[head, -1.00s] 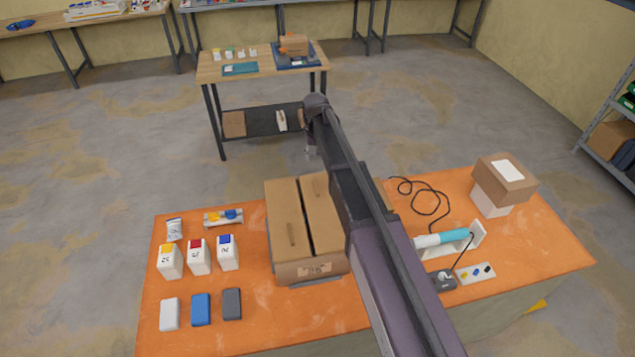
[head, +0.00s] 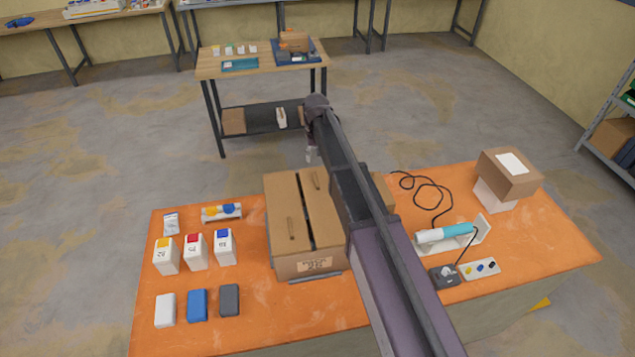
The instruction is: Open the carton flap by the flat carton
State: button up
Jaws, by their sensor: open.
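A brown carton (head: 286,248) stands on the orange table, left of my arm. Its two top flaps lie shut: the left flap (head: 280,208) and the right flap (head: 325,215), with a dark gap between them. Each has a small raised tab. A label is on its front. My arm covers part of its right side. A brown cardboard piece (head: 383,196) shows just right of my arm, mostly hidden; I cannot tell if it is the flat carton. My gripper (head: 311,155) hangs beyond the carton's far edge, small in view, open and apart from the flaps.
White boxes with coloured tops (head: 195,252) and small blocks (head: 197,305) stand at the left. At the right are a cyan cylinder in a white holder (head: 450,234), a black cable (head: 430,191) and a brown box (head: 508,175). A wooden table (head: 262,68) stands behind.

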aim_at(316, 179)
jog(key=shift+f+b, duration=4.7)
jog(key=shift+f, duration=0.3)
grip_shut()
jog(key=shift+d, duration=0.2)
jog(key=shift+a, duration=0.2)
